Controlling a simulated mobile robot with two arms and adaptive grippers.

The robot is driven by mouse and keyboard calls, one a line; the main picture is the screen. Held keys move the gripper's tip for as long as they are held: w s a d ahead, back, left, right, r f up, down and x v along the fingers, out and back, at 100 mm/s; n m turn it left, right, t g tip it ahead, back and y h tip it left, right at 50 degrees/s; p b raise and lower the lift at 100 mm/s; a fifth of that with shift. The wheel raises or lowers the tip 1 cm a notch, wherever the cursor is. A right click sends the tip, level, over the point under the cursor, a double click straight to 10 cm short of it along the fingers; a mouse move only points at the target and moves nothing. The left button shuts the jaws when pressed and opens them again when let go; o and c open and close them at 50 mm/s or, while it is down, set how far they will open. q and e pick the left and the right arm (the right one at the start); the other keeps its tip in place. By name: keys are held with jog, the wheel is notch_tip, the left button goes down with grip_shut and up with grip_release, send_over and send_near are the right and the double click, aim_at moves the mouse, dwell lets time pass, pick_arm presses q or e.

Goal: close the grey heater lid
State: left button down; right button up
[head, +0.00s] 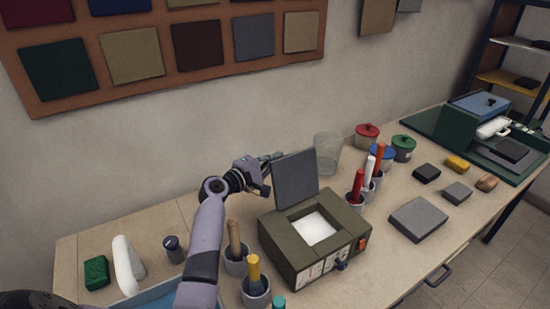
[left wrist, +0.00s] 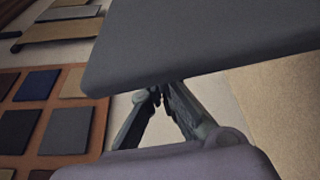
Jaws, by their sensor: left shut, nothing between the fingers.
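The grey heater lid (head: 296,181) stands raised, close to upright, at the back edge of the olive heater box (head: 290,257). The box's square opening with a white inside (head: 314,227) is uncovered. My left gripper (head: 271,158) is shut and empty, at the upper left edge of the lid and partly behind it. In the left wrist view the lid (left wrist: 200,38) fills the top, and the shut fingers (left wrist: 158,92) reach just beneath its edge. I cannot tell whether they touch it. My right gripper is not in view.
Cups with a wooden-handled tool (head: 234,238) and a yellow-handled tool (head: 253,270) stand left of the heater. Cups with red and white sticks (head: 357,186) stand right of it. A clear beaker (head: 327,153) stands behind. A grey slab (head: 418,220) lies to the right.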

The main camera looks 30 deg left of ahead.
aim_at(290, 186)
pick_arm(q)
jog(key=s+d+m+b, duration=0.1)
jog(key=d+m+b, duration=0.1)
jog(key=s+d+r+m+t+b, duration=0.1)
jog(key=d+m+b, duration=0.1)
jog(key=s+d+r+m+t+b, duration=0.1)
jog(key=s+d+m+b, duration=0.1)
jog(key=shift+d+r+m, duration=0.25)
jog(key=shift+d+m, duration=0.05)
jog(key=shift+d, duration=0.1)
jog(key=s+d+m+h+b, duration=0.3)
jog(key=d+m+b, duration=0.3)
jog(key=m+b, duration=0.4)
jog(key=shift+s+f+t+h+b, duration=0.3)
jog(key=shift+t+h+b, duration=0.1)
jog(key=shift+h, duration=0.1)
jog(key=shift+r, duration=0.15)
notch_tip(290, 186, up, 5)
jog(key=p, duration=0.5)
jog(key=a+f+b+v, duration=0.1)
jog(key=b+v, duration=0.3)
jog(key=v, duration=0.6)
jog(key=shift+w+f, duration=0.2)
jog(key=shift+w, duration=0.2)
